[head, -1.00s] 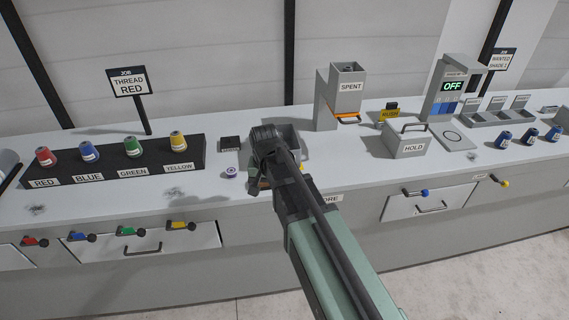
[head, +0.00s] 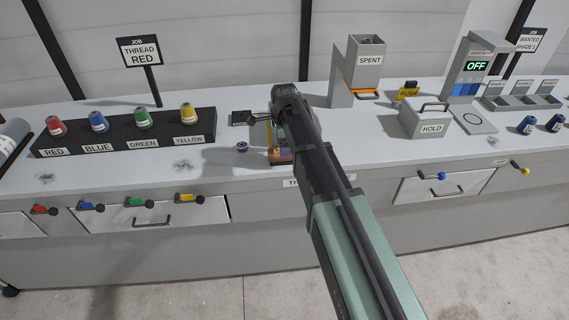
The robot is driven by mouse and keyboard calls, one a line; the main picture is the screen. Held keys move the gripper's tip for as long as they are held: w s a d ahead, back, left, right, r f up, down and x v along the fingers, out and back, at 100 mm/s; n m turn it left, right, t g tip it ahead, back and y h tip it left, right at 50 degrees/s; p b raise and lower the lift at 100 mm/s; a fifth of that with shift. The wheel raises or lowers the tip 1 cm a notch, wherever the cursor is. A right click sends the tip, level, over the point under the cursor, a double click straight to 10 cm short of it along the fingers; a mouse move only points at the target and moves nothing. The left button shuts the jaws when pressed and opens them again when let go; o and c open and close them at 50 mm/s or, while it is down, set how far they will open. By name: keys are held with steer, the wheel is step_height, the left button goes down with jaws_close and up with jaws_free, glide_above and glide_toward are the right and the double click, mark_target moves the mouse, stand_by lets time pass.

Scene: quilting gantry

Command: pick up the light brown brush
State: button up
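I cannot make out the light brown brush for certain in the head view. A small brownish thing (head: 283,157) shows below my wrist at the bench's front, partly hidden by my arm, too small to name.
A rack (head: 125,135) of colored thread cones stands at the left. The SPENT bin (head: 367,65) and the HOLD box (head: 428,122) stand to the right. Colored-knob levers (head: 190,198) project from the bench front.

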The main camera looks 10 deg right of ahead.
step_height(320, 180, down, 5)
steer(key=b, duration=0.5)
steer(key=shift+f, duration=0.2)
steer(key=shift+r, duration=0.25)
steer(key=c, duration=1)
steer(key=shift+c, duration=0.2)
steer(key=shift+r, duration=0.1)
step_height(320, 180, up, 20)
steer(key=p, duration=2)
